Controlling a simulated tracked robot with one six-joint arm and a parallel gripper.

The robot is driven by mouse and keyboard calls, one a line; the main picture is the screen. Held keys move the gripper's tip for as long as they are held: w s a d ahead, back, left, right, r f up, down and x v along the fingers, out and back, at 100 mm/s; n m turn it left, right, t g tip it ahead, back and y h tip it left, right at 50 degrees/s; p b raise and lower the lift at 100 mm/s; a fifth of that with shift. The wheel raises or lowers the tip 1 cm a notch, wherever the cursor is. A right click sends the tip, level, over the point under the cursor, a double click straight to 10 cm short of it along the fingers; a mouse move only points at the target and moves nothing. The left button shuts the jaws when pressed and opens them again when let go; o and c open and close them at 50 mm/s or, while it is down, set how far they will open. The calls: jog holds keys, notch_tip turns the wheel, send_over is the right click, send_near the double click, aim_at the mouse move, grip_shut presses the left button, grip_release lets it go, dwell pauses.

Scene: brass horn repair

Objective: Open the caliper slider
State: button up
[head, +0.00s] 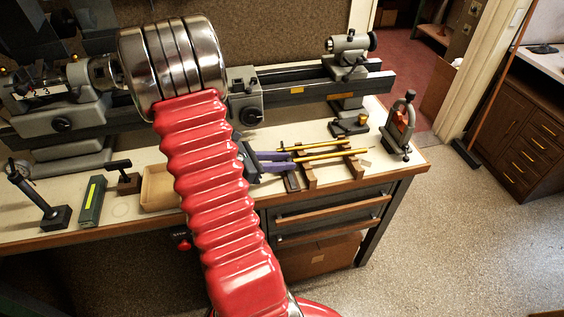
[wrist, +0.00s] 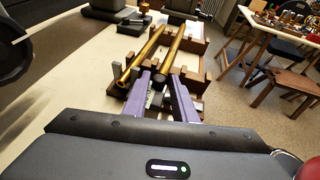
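My gripper (head: 288,160) reaches over the bench with its two purple fingers apart. In the wrist view my gripper (wrist: 162,77) shows the same gap between the fingers. Two brass tubes (head: 325,144) lie side by side on wooden rests (head: 306,171) just beyond the fingertips. They also show in the wrist view as a left brass tube (wrist: 143,55) and a right one (wrist: 171,52). A small dark and silvery thing (wrist: 155,96) shows between or below the fingers; I cannot tell what it is. I cannot make out a caliper clearly in either view.
A lathe (head: 290,78) runs along the back of the bench. A small clamp-like tool (head: 400,125) stands at the right end. A wooden tray (head: 160,188), a green case (head: 91,202) and a stand (head: 55,215) are at the left. The bench's front edge lies close by.

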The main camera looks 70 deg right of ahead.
grip_shut()
dwell(0.4)
jog(key=shift+s+a, duration=0.25)
jog(key=shift+a, duration=0.3)
jog(key=shift+s+a, duration=0.2)
jog(key=shift+a, duration=0.35)
jog(key=shift+s+a, duration=0.3)
jog(key=shift+s, duration=0.1)
grip_release()
